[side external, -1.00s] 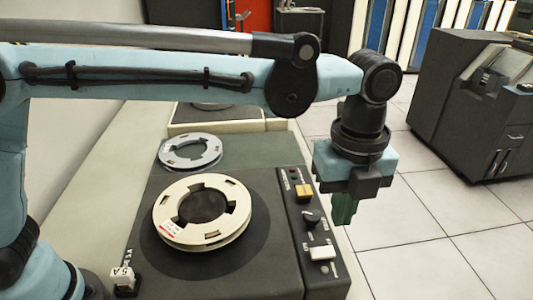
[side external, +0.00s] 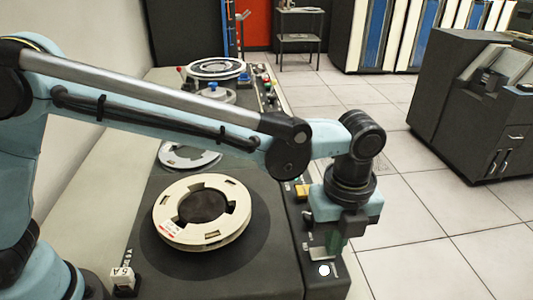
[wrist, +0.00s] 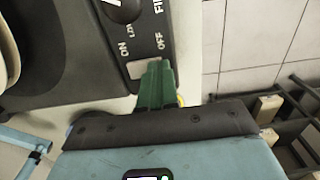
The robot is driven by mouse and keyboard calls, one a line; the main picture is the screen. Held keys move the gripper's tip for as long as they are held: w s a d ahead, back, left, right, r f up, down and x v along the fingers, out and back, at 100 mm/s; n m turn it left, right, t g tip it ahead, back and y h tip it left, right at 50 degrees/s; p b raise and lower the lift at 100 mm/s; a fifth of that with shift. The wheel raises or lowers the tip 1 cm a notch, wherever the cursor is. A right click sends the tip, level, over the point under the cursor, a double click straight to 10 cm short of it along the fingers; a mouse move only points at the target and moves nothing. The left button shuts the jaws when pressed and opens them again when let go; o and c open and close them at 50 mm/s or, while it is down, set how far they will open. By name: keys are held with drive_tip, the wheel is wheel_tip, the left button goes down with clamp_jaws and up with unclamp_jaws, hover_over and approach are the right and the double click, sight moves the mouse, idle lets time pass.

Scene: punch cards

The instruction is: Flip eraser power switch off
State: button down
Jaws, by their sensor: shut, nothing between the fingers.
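The eraser (side external: 270,240) is a dark box with a control strip along its right side. Its pale power switch (wrist: 140,69) shows in the wrist view between the ON and OFF labels. My gripper (side external: 335,245) has green fingers, shut and empty, low over the front part of the strip. In the wrist view the fingertips (wrist: 157,66) are at the OFF-side edge of the switch; I cannot tell if they touch it.
A cream tape reel (side external: 170,232) lies on the eraser, left of the strip. A black knob (wrist: 122,10) sits beyond the switch in the wrist view. Another grey reel (side external: 172,158) lies behind. Tiled floor (side external: 430,240) is open to the right.

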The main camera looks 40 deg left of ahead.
drive_tip(key=shift+s, duration=0.1)
idle(0.3)
drive_tip(key=shift+s+a+r, duration=0.2)
drive_tip(key=shift+s+a, duration=0.2)
drive_tip(key=shift+a, duration=0.1)
wheel_tip(320, 180, up, 14)
drive_tip(key=w+d, duration=0.2)
idle(0.6)
drive_tip(key=shift+f, duration=0.15)
